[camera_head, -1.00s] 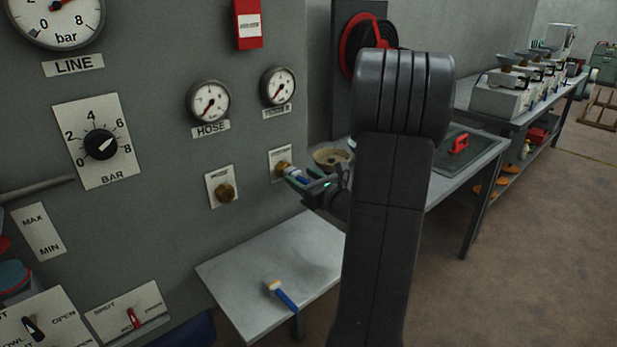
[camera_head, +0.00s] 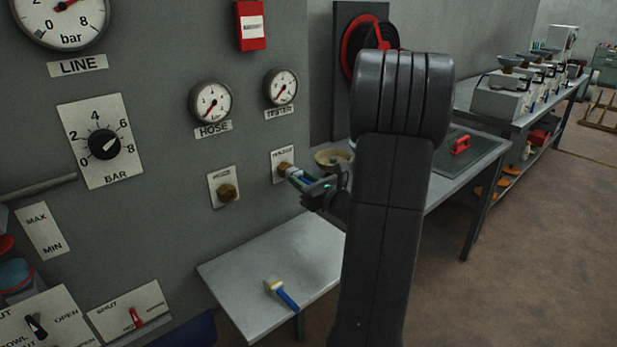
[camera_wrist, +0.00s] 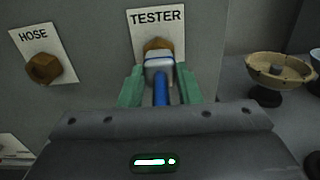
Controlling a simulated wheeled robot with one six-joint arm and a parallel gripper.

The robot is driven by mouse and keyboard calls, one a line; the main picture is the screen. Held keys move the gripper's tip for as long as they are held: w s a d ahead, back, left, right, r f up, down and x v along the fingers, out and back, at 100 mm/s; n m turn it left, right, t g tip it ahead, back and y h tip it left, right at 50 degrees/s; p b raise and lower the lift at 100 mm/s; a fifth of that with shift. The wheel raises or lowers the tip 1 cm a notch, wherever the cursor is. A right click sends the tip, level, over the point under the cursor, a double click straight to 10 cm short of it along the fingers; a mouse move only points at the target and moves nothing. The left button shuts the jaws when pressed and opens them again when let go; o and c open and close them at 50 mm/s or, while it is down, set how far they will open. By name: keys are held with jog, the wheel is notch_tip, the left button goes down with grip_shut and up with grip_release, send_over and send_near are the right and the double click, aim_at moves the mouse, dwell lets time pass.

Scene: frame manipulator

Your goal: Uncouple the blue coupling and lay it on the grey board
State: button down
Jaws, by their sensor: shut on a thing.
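The blue coupling (camera_wrist: 160,88) sits at the brass TESTER port (camera_wrist: 157,45), with a pale collar towards the port. I cannot tell whether it is still seated there. My gripper (camera_wrist: 159,88) is shut on it, with a green finger on each side. In the head view, my gripper (camera_head: 304,182) is at the port (camera_head: 286,168), partly hidden by my arm. A light grey board (camera_head: 235,290) stands low in front of the panel. A second blue piece with a cream end (camera_head: 283,294) lies on it.
The brass HOSE port (camera_head: 228,193) is left of TESTER and empty. A tan bowl (camera_head: 333,157) stands right of the panel. A bench behind my arm bears a dark grey mat with a red piece (camera_head: 460,145). Much of the light grey board is bare.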

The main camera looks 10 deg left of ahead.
jog(key=shift+a+r, duration=0.15)
jog(key=shift+a, duration=0.15)
jog(key=shift+s, duration=0.2)
jog(key=shift+s+f, duration=0.2)
jog(key=shift+s+d+f, duration=0.1)
jog(key=shift+f, duration=0.05)
jog(key=shift+v, duration=1.45)
